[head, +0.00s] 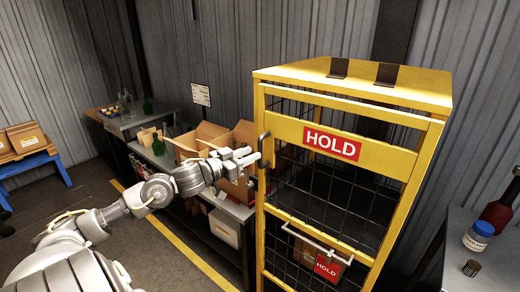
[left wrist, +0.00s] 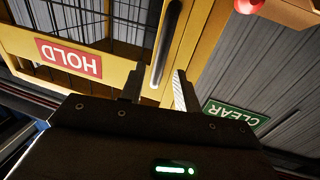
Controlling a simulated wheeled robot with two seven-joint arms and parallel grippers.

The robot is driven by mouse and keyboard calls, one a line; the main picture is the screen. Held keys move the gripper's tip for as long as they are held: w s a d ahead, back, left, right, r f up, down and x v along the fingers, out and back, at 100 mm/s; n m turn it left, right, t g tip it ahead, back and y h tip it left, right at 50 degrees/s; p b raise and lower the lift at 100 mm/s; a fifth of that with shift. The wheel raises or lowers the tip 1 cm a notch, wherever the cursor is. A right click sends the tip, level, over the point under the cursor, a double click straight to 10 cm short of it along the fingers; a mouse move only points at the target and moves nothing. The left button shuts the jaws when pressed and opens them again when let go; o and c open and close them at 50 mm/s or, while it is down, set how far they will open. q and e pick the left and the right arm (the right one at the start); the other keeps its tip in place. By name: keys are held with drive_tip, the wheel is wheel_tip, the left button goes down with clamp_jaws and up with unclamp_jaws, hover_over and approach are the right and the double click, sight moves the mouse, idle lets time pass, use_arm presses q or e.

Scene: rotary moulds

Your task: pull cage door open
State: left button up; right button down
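The yellow cage (head: 360,82) stands right of centre in the head view. Its mesh door carries a red HOLD sign (head: 332,144), also in the left wrist view (left wrist: 68,57), and appears shut. A dark upright handle (head: 262,150) is at the door's left edge; it also shows in the left wrist view (left wrist: 166,45). My left gripper (head: 248,158) is at the handle, coming from the left. In the left wrist view its fingers (left wrist: 158,90) are apart, with the handle's end between or just beyond them; contact is unclear. My right gripper is out of view.
Open cardboard boxes (head: 198,140) stand on a bench left of the cage. A bench (head: 470,235) with a blue-lidded jar (head: 478,236) and a red bottle (head: 500,205) is at the right. A green CLEAR sign (left wrist: 235,113) shows in the left wrist view.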

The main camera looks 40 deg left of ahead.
sight(260, 164)
use_arm(q)
drive_tip(key=shift+w+d+p, duration=0.25)
drive_tip(key=shift+w+p, duration=0.05)
drive_tip(key=shift+w, duration=0.9)
drive_tip(key=shift+w+d+p, duration=0.2)
drive_tip(key=shift+w+p, duration=0.05)
drive_tip(key=shift+w, duration=0.9)
drive_tip(key=shift+c, duration=0.2)
clamp_jaws()
